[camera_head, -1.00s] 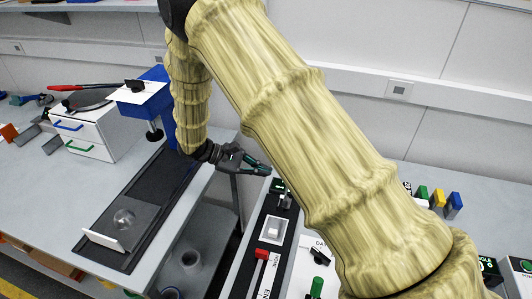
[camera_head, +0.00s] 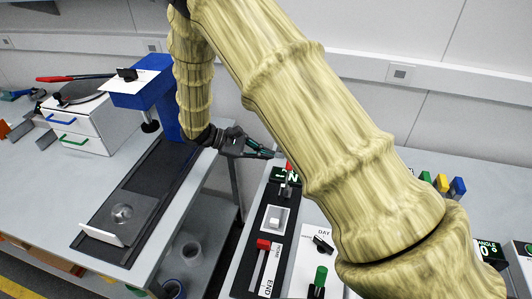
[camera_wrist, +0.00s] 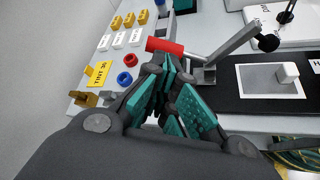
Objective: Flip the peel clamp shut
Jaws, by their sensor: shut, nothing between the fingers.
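The peel clamp appears to be the toggle clamp with a red handle (camera_wrist: 165,46), a grey metal arm (camera_wrist: 232,43) and a black round tip (camera_wrist: 268,42) in the wrist view. Its arm is tilted up, with the tip raised off the black plate (camera_wrist: 262,98). In the head view the clamp (camera_head: 287,187) is small at the far end of the black strip. My gripper (camera_wrist: 167,82) is shut and empty, its teal-padded fingers just beside the red handle and clamp base. I cannot tell whether they touch. My gripper also shows in the head view (camera_head: 272,154).
A white rocker switch (camera_head: 273,218) and a red-topped slider (camera_head: 263,244) sit along the same strip. Red and blue rings (camera_wrist: 128,68) and a yellow tag (camera_wrist: 97,74) lie left of the clamp. A blue press (camera_head: 165,88) stands at left. My arm hides much of the bench.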

